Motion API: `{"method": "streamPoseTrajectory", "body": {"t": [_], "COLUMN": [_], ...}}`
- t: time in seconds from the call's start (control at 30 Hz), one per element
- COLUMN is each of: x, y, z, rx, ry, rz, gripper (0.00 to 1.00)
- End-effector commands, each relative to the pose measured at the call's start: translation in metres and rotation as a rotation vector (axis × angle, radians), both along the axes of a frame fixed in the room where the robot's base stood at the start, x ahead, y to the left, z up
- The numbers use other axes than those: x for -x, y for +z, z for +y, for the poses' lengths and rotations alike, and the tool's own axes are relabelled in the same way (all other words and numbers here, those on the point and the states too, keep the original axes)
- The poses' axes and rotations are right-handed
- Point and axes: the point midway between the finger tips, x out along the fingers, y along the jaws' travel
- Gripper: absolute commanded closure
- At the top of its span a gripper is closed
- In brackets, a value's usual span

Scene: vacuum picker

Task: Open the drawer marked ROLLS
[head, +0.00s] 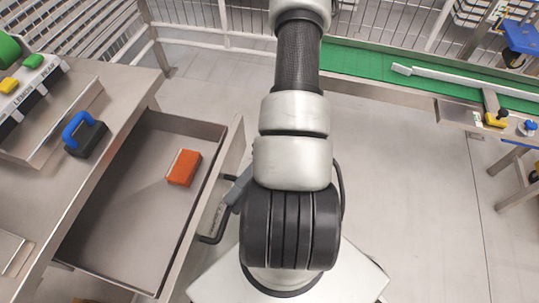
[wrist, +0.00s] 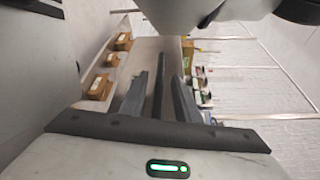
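A steel drawer (head: 128,215) under the left counter stands pulled far out. An orange block (head: 183,168) lies in it. The drawer front carries a black bar handle (head: 210,238) and a small label (head: 219,214) too small to read. In the head view my gripper is mostly hidden behind my arm; a grey finger part (head: 239,190) shows beside the handle. In the wrist view my gripper (wrist: 160,82) has its two fingers apart. A dark bar (wrist: 161,80) runs between them, seemingly the handle, with narrow gaps on both sides.
A green conveyor (head: 365,66) runs at the back right. The wrist view shows several brown boxes (wrist: 110,60).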

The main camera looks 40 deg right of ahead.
Motion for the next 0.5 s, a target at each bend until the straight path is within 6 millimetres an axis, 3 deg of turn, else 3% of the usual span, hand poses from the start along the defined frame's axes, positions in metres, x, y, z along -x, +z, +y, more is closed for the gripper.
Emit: {"method": "streamPoseTrajectory", "body": {"t": [0.3, 0.5], "x": [-0.013, -0.019], "y": [0.006, 0.009], "z": [-0.079, -0.114], "rx": [0.005, 0.002], "ry": [-0.001, 0.0], "rz": [-0.002, -0.001], "gripper": [0.71, 0.71]}}
